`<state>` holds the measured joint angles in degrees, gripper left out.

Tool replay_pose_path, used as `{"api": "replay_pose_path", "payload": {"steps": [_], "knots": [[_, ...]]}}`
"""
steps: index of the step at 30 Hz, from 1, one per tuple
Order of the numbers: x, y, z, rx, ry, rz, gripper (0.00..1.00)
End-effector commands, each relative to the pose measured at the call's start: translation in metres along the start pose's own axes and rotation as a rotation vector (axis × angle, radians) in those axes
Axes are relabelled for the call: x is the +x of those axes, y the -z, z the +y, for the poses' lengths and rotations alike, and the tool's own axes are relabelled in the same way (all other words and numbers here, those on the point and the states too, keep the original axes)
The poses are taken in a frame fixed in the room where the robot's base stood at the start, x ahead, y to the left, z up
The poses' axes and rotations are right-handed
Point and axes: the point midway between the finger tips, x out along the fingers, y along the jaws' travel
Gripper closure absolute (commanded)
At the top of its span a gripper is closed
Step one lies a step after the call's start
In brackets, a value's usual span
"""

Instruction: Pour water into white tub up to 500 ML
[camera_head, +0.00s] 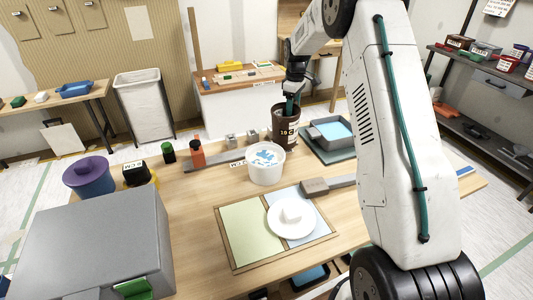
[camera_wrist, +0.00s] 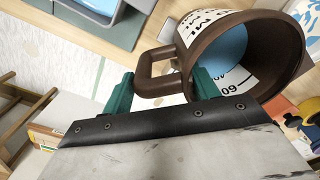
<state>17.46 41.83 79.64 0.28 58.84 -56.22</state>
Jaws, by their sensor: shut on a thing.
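A brown jug (camera_head: 285,130) with a white label stands upright at the back of the table, just behind and right of the white tub (camera_head: 265,166). My gripper (camera_head: 291,103) is at the jug's top, its green fingers shut on the handle. In the wrist view my gripper (camera_wrist: 160,88) has a finger on each side of the handle, and the jug (camera_wrist: 262,22) shows blue water and a printed scale inside. The white tub has blue markings on its side; its water level cannot be read. Whether the jug touches the table is unclear.
A grey tray with blue content (camera_head: 331,130) lies right of the jug. A grey-handled tool (camera_head: 328,185) and a plate with a white block (camera_head: 294,218) are in front. A red bottle (camera_head: 197,153) and a green-capped jar (camera_head: 169,153) stand left. A grey box (camera_head: 90,245) fills the left front.

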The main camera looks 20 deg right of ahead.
Motion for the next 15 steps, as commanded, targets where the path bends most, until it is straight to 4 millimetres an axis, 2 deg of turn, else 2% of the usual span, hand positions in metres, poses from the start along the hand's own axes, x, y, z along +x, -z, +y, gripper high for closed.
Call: {"api": "replay_pose_path", "payload": {"steps": [10, 15], "knots": [[-0.003, 0.002, -0.001, -0.002, -0.003, 0.001, 0.95], [-0.017, 0.004, -0.002, -0.003, -0.003, 0.001, 0.95]]}}
